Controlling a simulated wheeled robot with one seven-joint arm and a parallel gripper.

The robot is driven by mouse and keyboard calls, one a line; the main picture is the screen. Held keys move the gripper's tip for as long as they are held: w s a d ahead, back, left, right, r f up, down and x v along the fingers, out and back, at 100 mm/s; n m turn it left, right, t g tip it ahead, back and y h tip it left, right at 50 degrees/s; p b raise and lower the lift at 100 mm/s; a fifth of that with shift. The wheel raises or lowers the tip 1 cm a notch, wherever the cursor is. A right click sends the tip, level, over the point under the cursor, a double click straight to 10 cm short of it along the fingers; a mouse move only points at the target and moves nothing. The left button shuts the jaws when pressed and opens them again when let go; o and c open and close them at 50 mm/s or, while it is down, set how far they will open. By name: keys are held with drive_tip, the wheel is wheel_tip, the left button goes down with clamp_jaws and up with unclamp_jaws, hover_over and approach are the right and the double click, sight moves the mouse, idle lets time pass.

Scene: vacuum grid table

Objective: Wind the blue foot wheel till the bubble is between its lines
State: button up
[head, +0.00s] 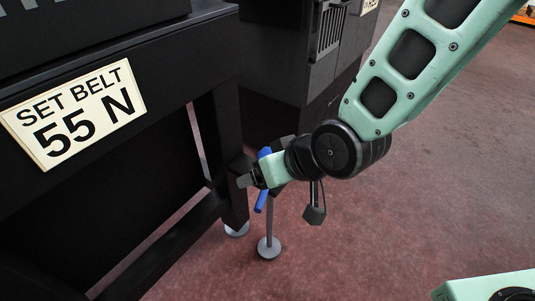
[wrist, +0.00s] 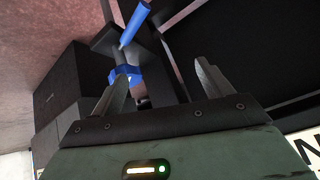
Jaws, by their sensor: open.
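The blue foot wheel (head: 261,199) shows in the head view as a blue bar slanting above and below the end of my arm, which hides its middle. In the wrist view a blue handle (wrist: 135,25) sticks out at the top, and a blue band (wrist: 124,76) shows beside the left finger. My gripper (wrist: 162,64) is open, with its fingers wide apart and nothing clearly between them. In the head view my gripper (head: 246,180) is beside the wheel at the machine's leg. I cannot tell whether a finger touches the blue part. No bubble or lines can be made out.
A black machine frame (head: 222,140) stands close on the left, with a "SET BELT 55 N" sign (head: 74,113). A grey round foot (head: 268,248) on a thin rod stands below my gripper. Another foot (head: 236,230) is beside it. The reddish floor (head: 420,190) at right is clear.

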drive_tip(key=w+d+n, duration=0.1)
drive_tip(key=w, duration=0.2)
drive_tip(key=w+d+n+t+y, duration=0.1)
drive_tip(key=w, duration=0.3)
drive_tip(key=w+d+n+y, duration=0.1)
drive_tip(key=w, duration=0.2)
drive_tip(key=shift+w+d+f+n+t, duration=0.1)
drive_tip(key=shift+w+n+t, duration=0.2)
drive_tip(key=shift+w, duration=0.05)
drive_tip(key=w+d+f+n+g+y+b, duration=0.1)
drive_tip(key=w+d+f+n+g+y, duration=0.15)
drive_tip(key=w+d+n+y, duration=0.45)
drive_tip(key=s+d+f+n+g+y, duration=0.1)
drive_tip(key=s+d+f+g+y, duration=0.25)
drive_tip(key=s+d, duration=0.4)
drive_tip(key=a+b, duration=0.6)
drive_tip(key=a, duration=1)
drive_tip(key=shift+b, duration=0.35)
drive_tip(key=shift+a+r, duration=0.2)
drive_tip(key=shift+a, duration=0.5)
drive_tip(key=shift+c, duration=0.3)
drive_tip(key=c, duration=0.9)
